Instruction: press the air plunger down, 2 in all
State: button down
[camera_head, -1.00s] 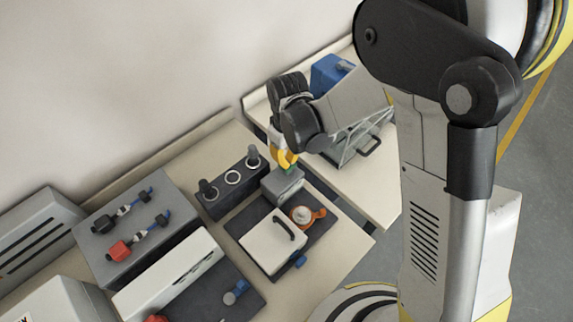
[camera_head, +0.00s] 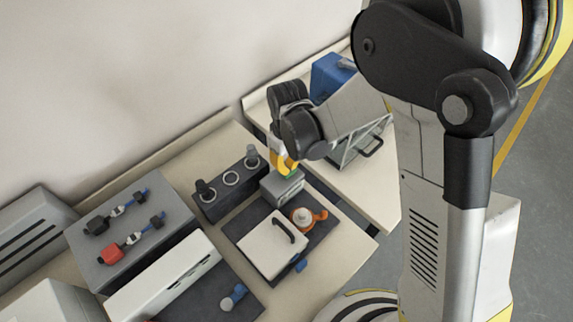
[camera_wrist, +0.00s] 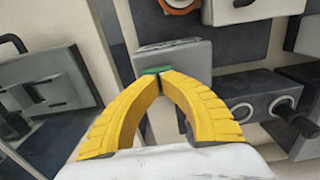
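A small grey box (camera_head: 283,187) stands at the back corner of a dark mat, with a green cap (camera_wrist: 152,71) on top. I take this green cap to be the air plunger, but cannot be sure. My gripper (camera_head: 287,170) points down over it, with its yellow fingertips together. In the wrist view, the fingertips (camera_wrist: 161,77) are at the cap and hide part of it. They look very close or touching; how far the cap is pressed does not show.
A white plate with a black handle (camera_head: 273,243) and an orange-ringed round piece (camera_head: 303,216) sit on the mat. A dark block with several sockets (camera_head: 227,185) stands behind-left. A grey block with red and black connectors (camera_head: 130,230) is farther left.

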jog(key=shift+r, duration=0.15)
jog(key=shift+r+p, duration=2.65)
jog(key=shift+r, duration=1.3)
